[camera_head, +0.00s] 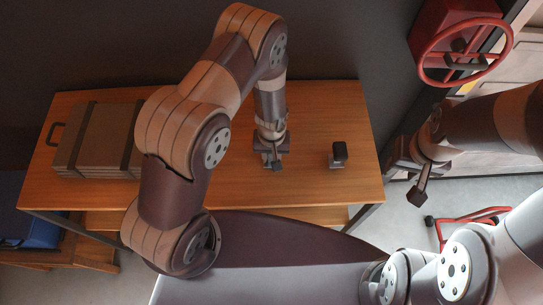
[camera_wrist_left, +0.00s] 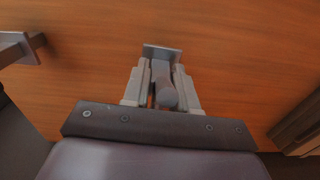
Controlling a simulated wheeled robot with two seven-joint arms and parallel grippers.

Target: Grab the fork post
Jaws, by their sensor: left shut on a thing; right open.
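My left gripper (camera_head: 271,146) points down over the wooden table and is shut on a fork post. In the left wrist view the fork post (camera_wrist_left: 162,53) shows a grey square plate and a round stem between the two fingers (camera_wrist_left: 161,86). Much of it is hidden by the fingers in the head view. A second, similar dark post (camera_head: 339,153) stands on the table to the right, apart from the gripper; it shows at the left of the wrist view (camera_wrist_left: 20,48). My right gripper (camera_head: 416,176) is open and empty, off the table's right side.
The wooden table (camera_head: 310,100) has free room around the posts. A brown strapped case (camera_head: 97,140) with a handle lies on its left. A red wheel (camera_head: 432,75) is on the right wall. A red frame (camera_head: 470,218) stands on the floor at right. A blue item (camera_head: 35,228) sits lower left.

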